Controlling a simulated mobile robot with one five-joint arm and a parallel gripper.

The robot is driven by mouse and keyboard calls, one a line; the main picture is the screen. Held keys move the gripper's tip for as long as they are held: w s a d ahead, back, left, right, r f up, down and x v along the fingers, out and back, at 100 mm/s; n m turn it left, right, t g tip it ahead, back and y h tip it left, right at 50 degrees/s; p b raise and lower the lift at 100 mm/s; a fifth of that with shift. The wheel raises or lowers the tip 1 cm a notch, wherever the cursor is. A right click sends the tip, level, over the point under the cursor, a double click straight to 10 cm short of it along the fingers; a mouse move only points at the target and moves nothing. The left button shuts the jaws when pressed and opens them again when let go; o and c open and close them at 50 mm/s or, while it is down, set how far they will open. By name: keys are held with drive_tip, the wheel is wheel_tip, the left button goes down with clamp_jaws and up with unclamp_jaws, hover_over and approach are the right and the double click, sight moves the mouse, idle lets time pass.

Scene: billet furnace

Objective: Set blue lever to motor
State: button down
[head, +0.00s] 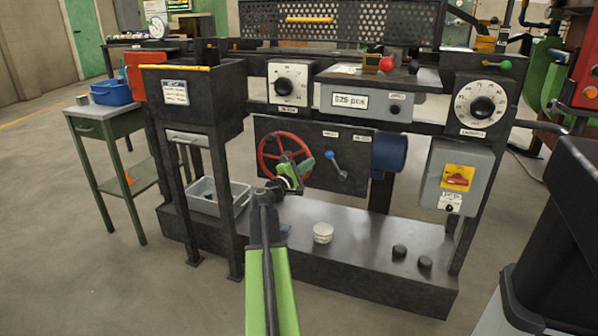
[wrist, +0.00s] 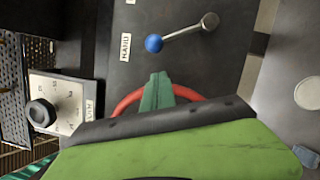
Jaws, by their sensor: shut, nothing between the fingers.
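The blue lever is a grey arm with a blue ball knob (head: 329,154) on a dark panel. It tilts up and to the left from its pivot, toward the left of two small white labels. In the wrist view the blue knob (wrist: 153,43) is beside a label (wrist: 125,46) that seems to read "HAND". The right label (head: 362,138) is too small to read surely. My gripper (head: 306,163) is shut and empty, left of the knob and in front of the red handwheel (head: 265,152). Its green fingers (wrist: 158,88) point toward the knob, apart from it in the wrist view.
A blue motor (head: 389,152) sits right of the lever. Below, the dark bench ledge (head: 345,258) holds a white round pot (head: 323,232) and two dark knobs. A grey bin (head: 220,198) stands at left. A grey switch box (head: 459,178) is at right.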

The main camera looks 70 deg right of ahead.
sight(335, 165)
drive_tip(key=shift+s+d+r+p, duration=0.2)
drive_tip(key=shift+s+d, duration=0.1)
drive_tip(key=shift+s, duration=0.2)
drive_tip(key=shift+s+d+r+p, duration=0.1)
drive_tip(key=shift+s+d+r, duration=0.15)
drive_tip(key=shift+s, duration=0.3)
drive_tip(key=shift+s+d+r+p, duration=0.15)
drive_tip(key=shift+s+d, duration=0.15)
drive_tip(key=shift+s, duration=0.2)
